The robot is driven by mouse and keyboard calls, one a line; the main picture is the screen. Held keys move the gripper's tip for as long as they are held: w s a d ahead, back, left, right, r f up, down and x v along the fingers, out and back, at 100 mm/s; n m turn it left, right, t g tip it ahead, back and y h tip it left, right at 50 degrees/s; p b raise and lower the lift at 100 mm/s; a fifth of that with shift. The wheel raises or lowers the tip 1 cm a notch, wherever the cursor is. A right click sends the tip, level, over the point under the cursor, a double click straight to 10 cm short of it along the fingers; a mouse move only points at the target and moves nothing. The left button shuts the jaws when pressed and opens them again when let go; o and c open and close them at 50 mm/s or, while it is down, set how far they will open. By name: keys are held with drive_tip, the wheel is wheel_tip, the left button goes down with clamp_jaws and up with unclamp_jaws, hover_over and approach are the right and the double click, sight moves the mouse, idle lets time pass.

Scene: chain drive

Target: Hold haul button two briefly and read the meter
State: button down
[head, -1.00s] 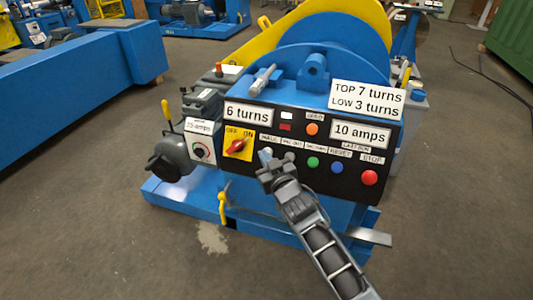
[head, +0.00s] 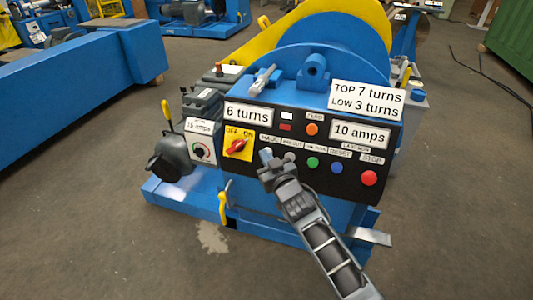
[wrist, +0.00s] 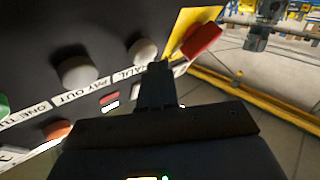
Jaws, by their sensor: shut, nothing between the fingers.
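The black control panel (head: 360,185) is on the front of the blue machine. My gripper (head: 267,154) is shut and empty, with its fingertips at the panel's left side, below the HAUL label. In the wrist view the pale HAUL button (wrist: 143,52) sits just beyond my fingertips (wrist: 156,70). I cannot tell whether they touch it. The pale PAY OUT button (wrist: 77,72) is beside it. The upper left display (head: 248,113) reads "6 turns". The right display (head: 361,134) reads "10 amps". A small plate (head: 199,127) above a knob shows an amps figure, perhaps 16, blurred.
The red OFF/ON switch (head: 236,146) is close left of my fingers. Green (head: 313,162), blue (head: 337,168) and red STOP (head: 369,178) buttons are to the right, with an orange one (head: 312,130) above. A sign (head: 367,100) reads "TOP 7 turns, LOW 3 turns".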

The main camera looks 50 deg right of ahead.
drive_tip(key=shift+w+d+f, duration=0.15)
drive_tip(key=shift+d+f, duration=0.1)
drive_tip(key=shift+d, duration=0.2)
idle(1.6)
idle(2.3)
drive_tip(key=shift+s+a+r+b, duration=0.15)
drive_tip(key=shift+a+r+b, duration=0.1)
drive_tip(key=shift+a, duration=0.15)
drive_tip(key=shift+s+a+r+b, duration=0.15)
drive_tip(key=shift+a+r+b, duration=0.1)
drive_tip(key=shift+a, duration=0.15)
drive_tip(key=shift+s+a+r+b, duration=0.25)
drive_tip(key=shift+a+r+b, duration=0.15)
drive_tip(key=shift+a, duration=0.3)
drive_tip(key=shift+s+a+r+b, duration=0.3)
drive_tip(key=shift+a+b, duration=0.2)
drive_tip(key=shift+a, duration=0.2)
drive_tip(key=shift+s+a+r+b, duration=0.2)
drive_tip(key=shift+a+r+b, duration=0.25)
drive_tip(key=shift+a, duration=0.25)
drive_tip(key=shift+f, duration=0.1)
